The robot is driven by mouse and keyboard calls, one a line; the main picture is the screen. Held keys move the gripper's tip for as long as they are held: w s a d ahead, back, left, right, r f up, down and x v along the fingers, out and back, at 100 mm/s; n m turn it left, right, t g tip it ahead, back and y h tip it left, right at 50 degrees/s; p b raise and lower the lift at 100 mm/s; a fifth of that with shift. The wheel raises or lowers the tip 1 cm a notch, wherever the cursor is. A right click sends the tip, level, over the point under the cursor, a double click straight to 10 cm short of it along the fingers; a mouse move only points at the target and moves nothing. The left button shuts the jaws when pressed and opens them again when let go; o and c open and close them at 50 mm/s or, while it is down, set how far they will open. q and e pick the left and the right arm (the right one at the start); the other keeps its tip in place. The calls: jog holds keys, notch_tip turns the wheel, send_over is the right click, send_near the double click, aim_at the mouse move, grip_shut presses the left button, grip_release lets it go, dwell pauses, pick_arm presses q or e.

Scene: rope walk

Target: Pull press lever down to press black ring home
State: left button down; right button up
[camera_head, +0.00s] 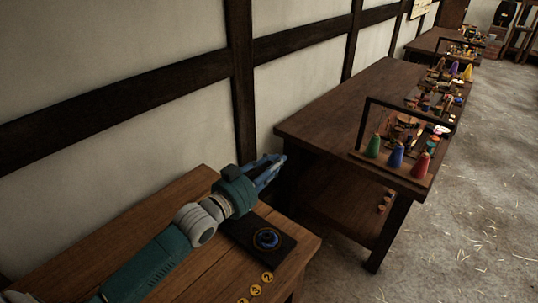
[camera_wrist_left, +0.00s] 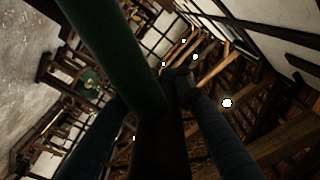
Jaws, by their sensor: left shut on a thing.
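A dark press base (camera_head: 240,232) lies on the near wooden bench. My left gripper (camera_head: 274,168), with blue fingers, is above and behind the base. In the left wrist view, a dark green bar (camera_wrist_left: 108,45) runs down between the fingers of my left gripper (camera_wrist_left: 157,98), which is shut on it. This bar looks like the press lever. In the head view the lever is not clearly visible around my gripper. My right gripper is not in view.
Numbered yellow discs (camera_head: 255,290) lie at the near bench's (camera_head: 165,215) front edge. A second dark table (camera_head: 325,112) beyond holds a rack with green, blue and red cones (camera_head: 396,156). The plastered, timbered wall is close behind my left arm.

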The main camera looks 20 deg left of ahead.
pick_arm(q)
jog(key=shift+d+r, duration=0.1)
jog(key=shift+d, duration=0.05)
jog(key=c, duration=1.4)
grip_release()
jog(key=shift+s+f, duration=0.15)
jog(key=shift+f, duration=0.05)
